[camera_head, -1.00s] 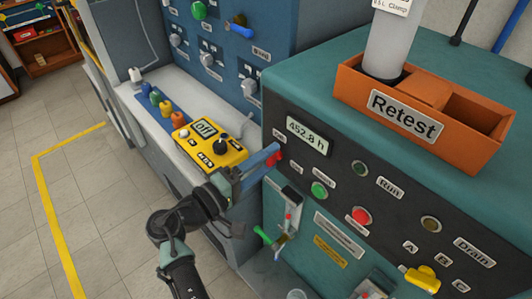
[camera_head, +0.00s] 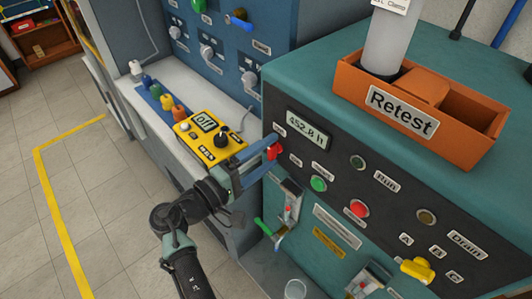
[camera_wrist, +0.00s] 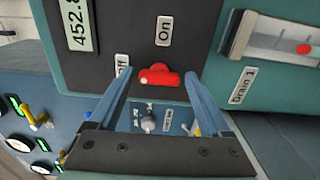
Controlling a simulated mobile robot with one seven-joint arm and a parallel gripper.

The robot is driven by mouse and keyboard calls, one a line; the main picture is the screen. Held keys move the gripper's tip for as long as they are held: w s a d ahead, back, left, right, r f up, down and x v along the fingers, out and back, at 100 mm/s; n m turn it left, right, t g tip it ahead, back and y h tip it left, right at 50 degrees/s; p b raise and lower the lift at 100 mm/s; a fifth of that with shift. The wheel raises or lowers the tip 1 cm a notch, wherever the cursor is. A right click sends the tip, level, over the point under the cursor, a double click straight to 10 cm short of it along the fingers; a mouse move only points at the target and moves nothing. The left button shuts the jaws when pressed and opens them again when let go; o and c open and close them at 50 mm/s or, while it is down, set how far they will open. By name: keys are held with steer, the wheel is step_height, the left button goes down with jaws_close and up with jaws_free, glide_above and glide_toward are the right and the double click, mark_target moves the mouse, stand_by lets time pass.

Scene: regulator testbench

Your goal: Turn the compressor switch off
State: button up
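The compressor switch is a red knob (camera_head: 275,151) on the dark panel of the teal machine, left of the buttons and below the "452.8 h" display (camera_head: 307,128). In the wrist view the red knob (camera_wrist: 160,76) lies between an "On" label (camera_wrist: 163,31) and an "Off" label (camera_wrist: 121,65). Its handle runs roughly across the picture; I cannot tell which label it points to. My gripper (camera_head: 270,153) is open, its two blue fingers reaching to the panel on either side of the knob. In the wrist view my gripper (camera_wrist: 157,82) shows a gap between each finger and the knob.
Green (camera_head: 318,184) and red (camera_head: 358,208) buttons and a yellow valve handle (camera_head: 418,270) are on the same machine. An orange "Retest" bin (camera_head: 455,150) stands on top. A yellow meter reading "off" (camera_head: 211,137) sits on the bench just left of my gripper.

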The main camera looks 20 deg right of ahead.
steer(key=shift+o, duration=0.4)
steer(key=v, duration=1.3)
steer(key=shift+b, duration=0.45)
steer(key=shift+r, duration=0.1)
